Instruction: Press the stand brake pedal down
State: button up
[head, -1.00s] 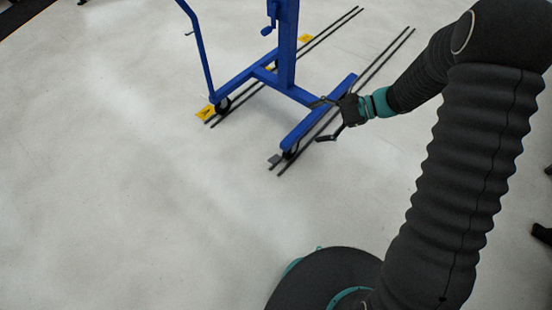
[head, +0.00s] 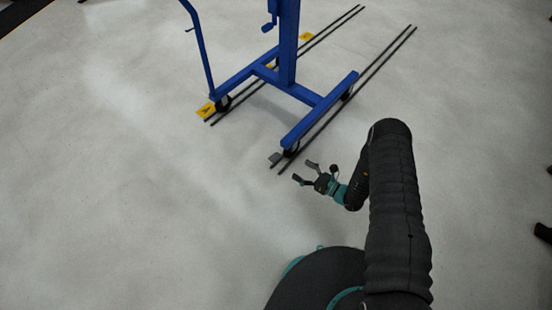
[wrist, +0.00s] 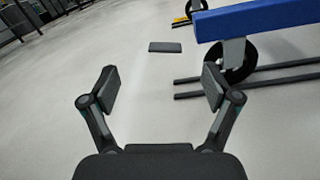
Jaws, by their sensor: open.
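The blue stand (head: 318,97) has a small dark grey pedal (head: 275,157) beside the wheel at its near end. In the wrist view the pedal (wrist: 165,47) is a flat dark pad ahead of my gripper, left of the wheel (wrist: 232,58). My gripper (head: 305,172) is open and empty, a little right of and nearer than the pedal in the head view, and apart from it. In the wrist view the fingers of my gripper (wrist: 158,84) are spread, with the pedal beyond the gap between them. The pedal's mount is too small to make out.
Dark floor rails (head: 380,65) run under the stand's wheels. Yellow wedges (head: 205,112) sit by the far leg. A blue handle (head: 196,40) rises at the left. The pale floor is clear left of and in front of the stand.

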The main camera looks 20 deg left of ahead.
aim_at(276, 157)
jog(key=shift+m+t, duration=0.5)
jog(key=shift+m, duration=0.1)
jog(key=w+a+f, duration=0.1)
jog(key=a, duration=0.3)
jog(key=w+a+f, duration=0.1)
jog(key=w+a, duration=0.1)
jog(key=a, duration=0.2)
jog(key=w+a+f, duration=0.1)
jog(key=a, duration=0.3)
jog(key=shift+w+a, duration=0.15)
jog(key=c, duration=1.2)
